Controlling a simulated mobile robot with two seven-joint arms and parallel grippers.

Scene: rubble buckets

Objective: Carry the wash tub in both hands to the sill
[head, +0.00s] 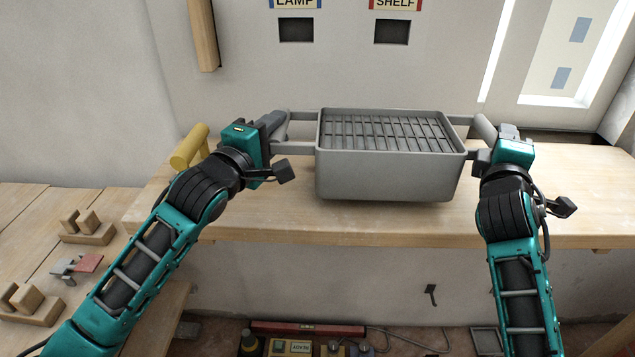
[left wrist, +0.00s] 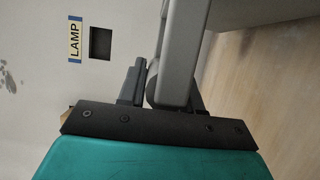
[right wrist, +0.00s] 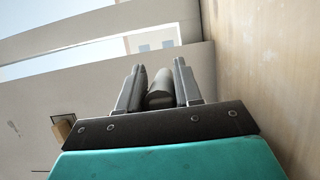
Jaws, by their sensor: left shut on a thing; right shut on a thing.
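The grey wash tub (head: 388,175) is in the middle of the head view, with a ribbed grid across its top and a bar handle on each side. It is at the wooden sill (head: 270,215); whether its base touches the wood I cannot tell. My left gripper (head: 277,130) is shut on the tub's left handle, which also shows in the left wrist view (left wrist: 178,60). My right gripper (head: 484,143) is shut on the right handle (right wrist: 160,88), seen between the fingers in the right wrist view. The fingertips are partly hidden in the head view.
A window (head: 565,50) is at the back right. Wooden blocks (head: 85,228) lie on a lower bench at left. A red level (head: 308,328) and tools lie on the floor below.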

